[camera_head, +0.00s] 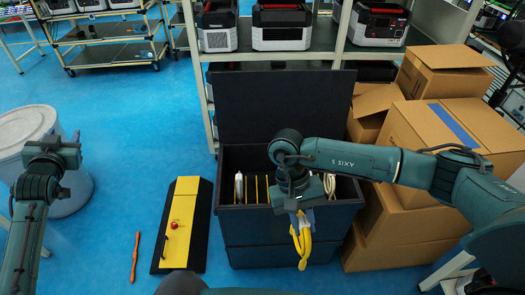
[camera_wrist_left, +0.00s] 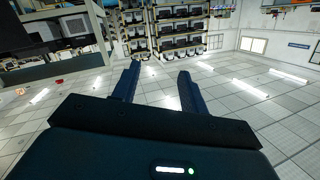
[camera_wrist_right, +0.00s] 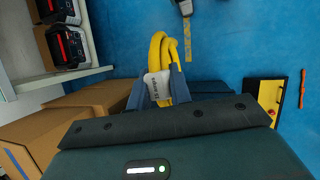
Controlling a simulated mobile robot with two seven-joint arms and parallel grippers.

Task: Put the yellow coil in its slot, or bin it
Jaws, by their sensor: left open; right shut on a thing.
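The yellow coil (camera_head: 303,245) hangs from my right gripper (camera_head: 300,212), in front of the dark chest's front wall. In the right wrist view the yellow coil (camera_wrist_right: 157,45) rises beyond the fingers, with a white printed tag (camera_wrist_right: 158,84) between them. My right gripper (camera_wrist_right: 158,92) is shut on it. The open dark chest (camera_head: 285,225) has yellow dividers (camera_head: 257,189); a pale coil (camera_head: 239,188) stands at its left and a cream coil (camera_head: 329,186) at its right. My arm hides its middle. My left gripper (camera_head: 62,145) is open and empty; its spread fingers also show in the left wrist view (camera_wrist_left: 157,82).
A white round drum (camera_head: 22,128) stands at the left. A yellow and black board with a red button (camera_head: 183,222) and an orange tool (camera_head: 135,257) lie on the blue floor. Cardboard boxes (camera_head: 440,130) crowd the chest's right side. Shelves (camera_head: 325,53) stand behind.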

